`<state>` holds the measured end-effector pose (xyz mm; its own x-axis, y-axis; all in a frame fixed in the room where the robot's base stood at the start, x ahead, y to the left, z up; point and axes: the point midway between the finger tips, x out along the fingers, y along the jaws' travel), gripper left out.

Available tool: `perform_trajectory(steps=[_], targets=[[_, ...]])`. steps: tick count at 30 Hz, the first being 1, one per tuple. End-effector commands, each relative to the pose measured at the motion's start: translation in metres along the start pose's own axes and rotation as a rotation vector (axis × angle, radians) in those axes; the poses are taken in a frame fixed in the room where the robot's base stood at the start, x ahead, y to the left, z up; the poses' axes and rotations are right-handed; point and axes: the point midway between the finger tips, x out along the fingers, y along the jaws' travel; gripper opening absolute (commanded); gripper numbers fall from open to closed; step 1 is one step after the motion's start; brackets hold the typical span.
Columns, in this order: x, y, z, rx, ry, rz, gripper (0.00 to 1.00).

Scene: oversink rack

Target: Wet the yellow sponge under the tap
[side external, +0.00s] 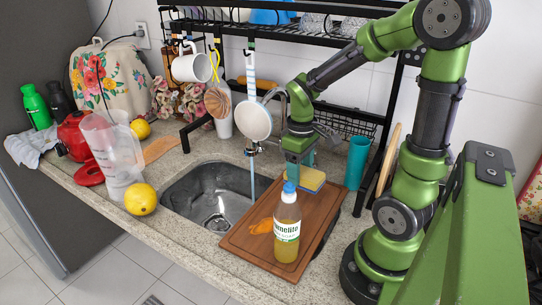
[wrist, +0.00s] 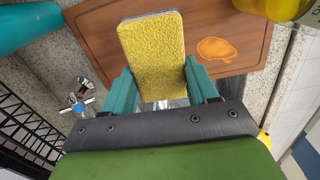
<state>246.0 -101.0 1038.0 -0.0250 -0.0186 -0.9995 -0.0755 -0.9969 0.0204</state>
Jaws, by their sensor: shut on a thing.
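The yellow sponge (wrist: 153,52), with a blue layer on its other face, is held between the teal fingers of my gripper (wrist: 164,80) in the wrist view. In the side view the sponge (side external: 311,179) shows beside my gripper (side external: 293,174), over the back of the wooden cutting board (side external: 240,236). Whether it touches the board cannot be told. The tap (side external: 252,150) is left of my gripper, and a thin bluish stream runs from it into the steel sink (side external: 178,198). The sponge is to the right of the stream, apart from it.
A teal cup (side external: 357,163) stands to the right. A black rack (side external: 330,35) spans above, with a hanging pan (side external: 254,121) and mug (side external: 191,67). A clear jug (side external: 112,155) and a lemon (side external: 141,199) are left.

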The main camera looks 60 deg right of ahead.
Motion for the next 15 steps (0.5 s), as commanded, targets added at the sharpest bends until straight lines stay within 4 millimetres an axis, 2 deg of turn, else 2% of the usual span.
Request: perform_trajectory(steps=[2,5,11,15], targets=[[0.009,-0.013,-0.008,-0.058,-0.021,0.013,0.34],[0.019,-0.031,-0.034,-0.173,-0.041,0.038,0.34],[0.042,-0.081,-0.105,-0.492,-0.062,0.099,0.34],[0.060,-0.123,-0.151,-0.717,-0.068,0.146,0.34]])
